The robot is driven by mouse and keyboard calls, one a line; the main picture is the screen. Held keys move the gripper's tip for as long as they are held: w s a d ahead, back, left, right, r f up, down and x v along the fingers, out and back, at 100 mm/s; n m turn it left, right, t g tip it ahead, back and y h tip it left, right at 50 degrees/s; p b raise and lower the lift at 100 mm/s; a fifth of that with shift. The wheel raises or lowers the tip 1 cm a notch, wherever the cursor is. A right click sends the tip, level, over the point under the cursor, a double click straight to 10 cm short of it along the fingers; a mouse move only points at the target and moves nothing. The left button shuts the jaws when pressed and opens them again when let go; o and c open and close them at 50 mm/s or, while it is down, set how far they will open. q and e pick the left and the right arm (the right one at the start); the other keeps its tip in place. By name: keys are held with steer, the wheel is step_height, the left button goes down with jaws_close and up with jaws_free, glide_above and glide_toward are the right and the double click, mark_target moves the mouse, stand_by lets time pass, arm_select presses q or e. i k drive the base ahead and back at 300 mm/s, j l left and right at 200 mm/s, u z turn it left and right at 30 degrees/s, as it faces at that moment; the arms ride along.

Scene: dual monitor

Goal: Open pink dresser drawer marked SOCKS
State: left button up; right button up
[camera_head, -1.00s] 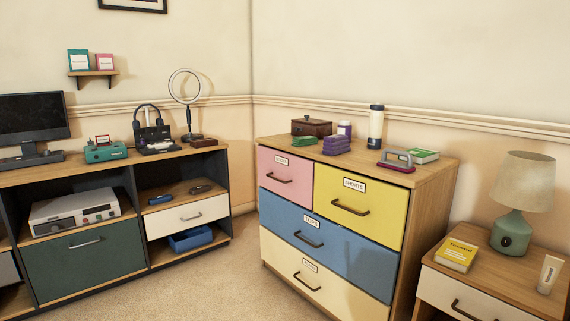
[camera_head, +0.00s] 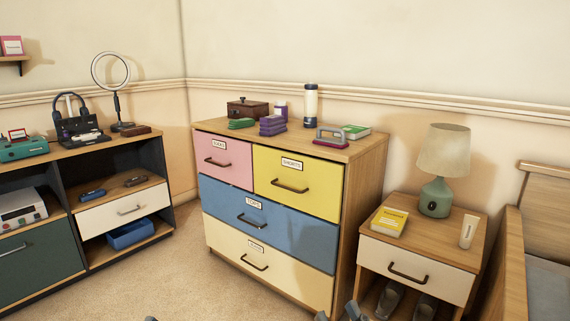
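The pink drawer (camera_head: 236,173) is at the top left of the wooden dresser (camera_head: 362,182), in the middle of the view. It is closed, with a dark bar handle (camera_head: 217,162) and a small white label (camera_head: 219,144) that is too small to read surely. My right gripper (camera_head: 338,315) shows only as grey fingertips at the bottom edge, below the dresser and apart from it. The tips stand apart with nothing seen between them. Only a small tip of my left gripper (camera_head: 151,318) shows at the bottom edge, left of the dresser.
A yellow drawer (camera_head: 318,196) is beside the pink one, with blue (camera_head: 300,238) and cream (camera_head: 225,240) drawers below. A nightstand (camera_head: 470,248) and a bed (camera_head: 515,250) stand right, a shelf unit (camera_head: 155,158) left. Carpet (camera_head: 175,270) in front of the dresser is clear.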

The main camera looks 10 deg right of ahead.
mark_target(229, 159)
steer(key=i+u, duration=0.15)
steer(key=i, duration=1.05)
steer(key=i+l+u, duration=0.15)
steer(key=i, duration=1.05)
